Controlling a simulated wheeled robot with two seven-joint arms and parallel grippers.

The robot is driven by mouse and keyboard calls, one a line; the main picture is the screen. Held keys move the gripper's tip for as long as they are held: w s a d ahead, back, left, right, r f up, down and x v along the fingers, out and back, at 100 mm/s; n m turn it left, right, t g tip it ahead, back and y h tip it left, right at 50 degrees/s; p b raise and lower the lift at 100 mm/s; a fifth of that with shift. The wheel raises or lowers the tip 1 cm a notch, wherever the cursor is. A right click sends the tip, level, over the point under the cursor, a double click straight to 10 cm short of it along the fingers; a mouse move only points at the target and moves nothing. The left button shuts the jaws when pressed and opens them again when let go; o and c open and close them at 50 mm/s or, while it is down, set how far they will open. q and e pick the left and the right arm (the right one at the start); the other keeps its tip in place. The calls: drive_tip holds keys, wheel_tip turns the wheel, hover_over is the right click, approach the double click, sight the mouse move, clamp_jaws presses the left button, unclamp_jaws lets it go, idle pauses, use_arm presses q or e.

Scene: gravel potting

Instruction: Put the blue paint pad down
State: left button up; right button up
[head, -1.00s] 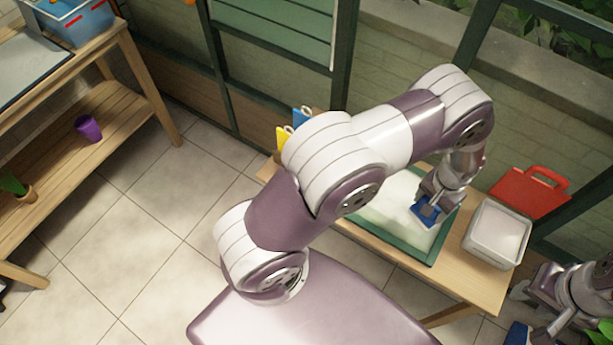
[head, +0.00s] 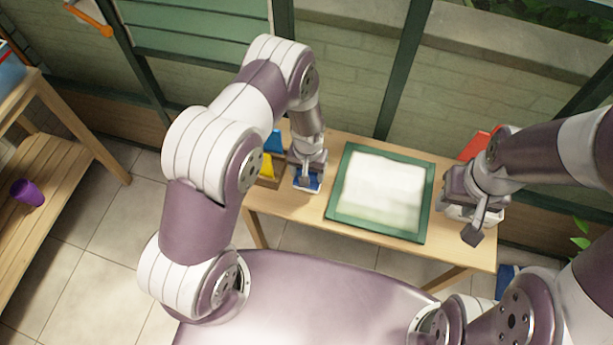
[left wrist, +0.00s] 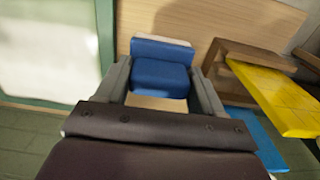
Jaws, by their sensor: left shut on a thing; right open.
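The blue paint pad (head: 308,184) is between the fingers of my left gripper (head: 307,178), left of the green-framed white panel (head: 334,212). In the left wrist view the pad (left wrist: 160,75) shows as a blue block with a pale strip along its far edge, gripped between both fingers (left wrist: 160,90). Bare table wood lies behind it; I cannot tell whether the pad touches the table. My right gripper (head: 479,222) is open at the table's right end, in front of a mostly hidden white tray (head: 457,212).
A wooden holder (left wrist: 226,56) with a yellow pad (head: 267,168) and another blue piece (head: 274,140) stands just left of my left gripper in the head view. A red item (head: 473,147) is at the back right. Table wood (head: 455,250) is bare at the front right.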

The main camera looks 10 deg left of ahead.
use_arm(q)
wheel_tip(320, 180, down, 3)
drive_tip(key=shift+s+d+f, duration=0.1)
drive_tip(key=shift+d, duration=0.05)
drive_tip(key=shift+f, duration=0.35)
drive_tip(key=shift+f, duration=0.2)
drive_tip(key=o, duration=0.9)
wheel_tip(320, 180, up, 12)
drive_tip(key=shift+f, duration=0.1)
drive_tip(key=shift+t, duration=0.7)
drive_tip(key=s+a+r, duration=0.2)
drive_tip(key=s+r, duration=0.2)
drive_tip(key=r, duration=0.2)
drive_tip(key=s+a+r, duration=0.2)
drive_tip(key=s+r, duration=0.3)
drive_tip(key=r, duration=0.1)
drive_tip(key=s+a+r, duration=0.2)
drive_tip(key=s+r, duration=0.2)
drive_tip(key=r, duration=0.2)
drive_tip(key=shift+s+r, duration=0.3)
drive_tip(key=shift+r, duration=0.05)
